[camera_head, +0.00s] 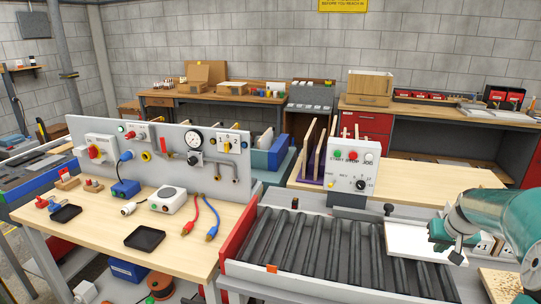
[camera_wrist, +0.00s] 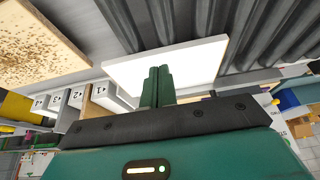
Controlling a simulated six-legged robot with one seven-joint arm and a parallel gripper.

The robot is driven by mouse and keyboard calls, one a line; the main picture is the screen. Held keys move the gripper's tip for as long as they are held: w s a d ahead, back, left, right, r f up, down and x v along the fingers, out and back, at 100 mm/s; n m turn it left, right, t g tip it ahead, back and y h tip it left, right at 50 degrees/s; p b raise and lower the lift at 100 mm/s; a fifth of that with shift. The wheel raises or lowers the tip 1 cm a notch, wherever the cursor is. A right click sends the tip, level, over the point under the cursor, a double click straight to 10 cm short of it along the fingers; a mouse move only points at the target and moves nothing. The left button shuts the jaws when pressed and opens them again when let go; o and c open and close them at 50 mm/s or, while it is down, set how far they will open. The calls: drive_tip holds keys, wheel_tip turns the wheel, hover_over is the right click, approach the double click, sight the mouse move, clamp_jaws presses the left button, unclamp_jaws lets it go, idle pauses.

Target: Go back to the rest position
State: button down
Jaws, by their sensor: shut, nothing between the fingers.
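My gripper (camera_head: 455,256) is at the right of the head view, at the end of my teal arm, above the right part of a white board (camera_head: 412,240). In the wrist view my gripper (camera_wrist: 157,72) has its two green fingers together, with nothing between them. The white board (camera_wrist: 203,62) shows behind the fingers there and lies flat at the end of the roller conveyor (camera_head: 330,250). I cannot tell whether the fingertips touch the board.
Numbered white blocks (camera_wrist: 72,104) stand beside the board, near a speckled panel (camera_wrist: 38,42). A control box (camera_head: 353,172) with buttons stands behind the conveyor. A workbench (camera_head: 75,222) with a switch panel (camera_head: 170,150) is at left.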

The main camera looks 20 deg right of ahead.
drive_tip(key=w+a+r+n, duration=0.1)
drive_tip(key=a+r+n, duration=0.15)
drive_tip(key=a, duration=1.05)
drive_tip(key=a+r+n, duration=0.1)
drive_tip(key=a+r, duration=0.3)
drive_tip(key=a, duration=0.8)
drive_tip(key=s+a+n+y, duration=0.1)
drive_tip(key=s+a, duration=0.5)
drive_tip(key=a, duration=0.3)
drive_tip(key=s+a+r+n+t+y, duration=0.1)
drive_tip(key=s+a, duration=0.5)
drive_tip(key=a, duration=0.3)
drive_tip(key=shift+s+a+r+n, duration=0.2)
drive_tip(key=shift+s+a+n, duration=0.15)
drive_tip(key=shift+s+a, duration=0.05)
